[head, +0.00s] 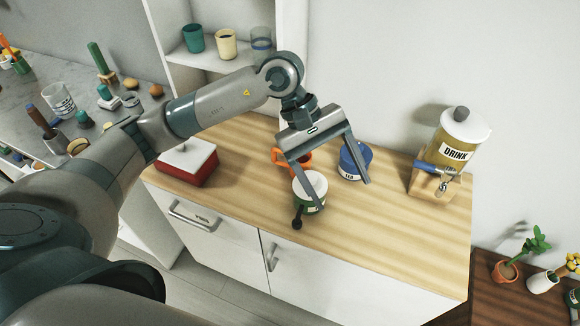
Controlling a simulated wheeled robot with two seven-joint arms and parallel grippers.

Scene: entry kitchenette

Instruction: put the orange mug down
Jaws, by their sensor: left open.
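The orange mug (277,155) is on the wooden counter (395,240), behind a green canister with a white lid (310,184). A gripper finger and the canister hide part of the mug. My left gripper (345,195) reaches in from the left, with its jaws apart and nothing held between them. One finger passes in front of the mug and the green canister; the other comes down by the right side of a blue canister (355,163). I cannot tell whether either finger touches anything. My right gripper is not in view.
A red box with a white lid (188,162) stands left on the counter. A drink dispenser (457,145) on a wooden stand is at right. A shelf (205,60) with several cups is behind. The counter's front right is clear.

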